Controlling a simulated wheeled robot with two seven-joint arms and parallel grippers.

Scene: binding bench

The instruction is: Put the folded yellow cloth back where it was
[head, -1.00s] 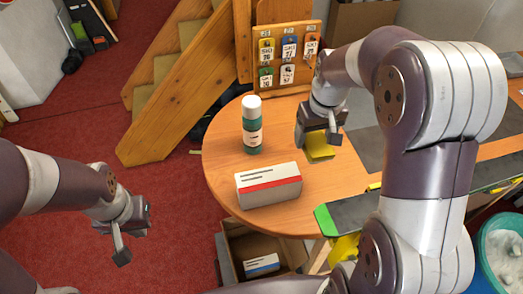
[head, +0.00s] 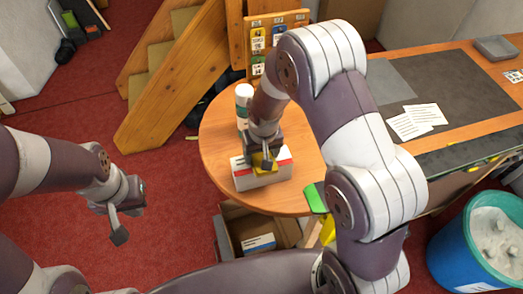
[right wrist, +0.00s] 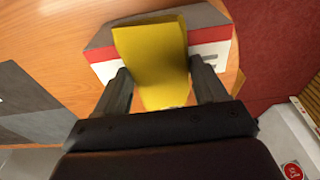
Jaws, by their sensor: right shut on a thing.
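The folded yellow cloth (head: 264,163) is in my right gripper (head: 263,155), over the white box with a red stripe (head: 246,183) on the round wooden table (head: 304,181). In the right wrist view the cloth (right wrist: 152,50) lies between the two fingers (right wrist: 160,70) and covers the middle of the box (right wrist: 208,52). I cannot tell whether the cloth touches the box. My left gripper (head: 122,215) is empty, with its fingers apart, over the red floor left of the table.
A bottle with a white cap (head: 243,97) stands behind the box, partly hidden by my right arm. A tag board (head: 259,42) stands at the back. An open carton (head: 228,222) is below the table edge. A workbench (head: 460,85) with papers (head: 424,114) and a blue bin (head: 466,240) are at right.

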